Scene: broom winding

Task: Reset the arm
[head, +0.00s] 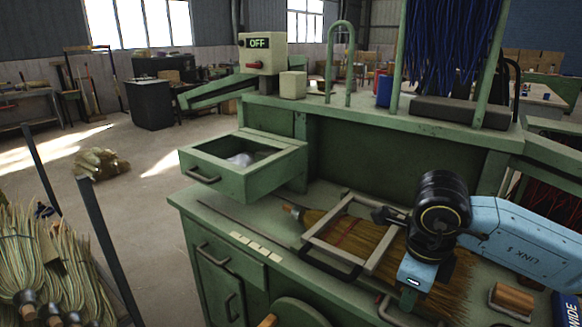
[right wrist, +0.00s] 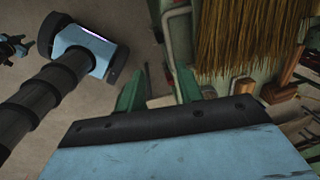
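My right arm comes in from the right in the head view, its blue wrist over the front part of the green bench (head: 208,213). The right gripper (head: 408,299) points down there, mostly hidden by the wrist. A straw broom (head: 335,232) lies on the bench under a metal clamp frame (head: 318,241), behind the wrist. Its bristles also show in the right wrist view (right wrist: 240,40), apart from the fingers.
An open drawer (head: 245,183) juts out at the bench's left. A box reading OFF (head: 262,53) and a hoop (head: 342,60) stand on the shelf. Blue bristles (head: 452,45) hang behind.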

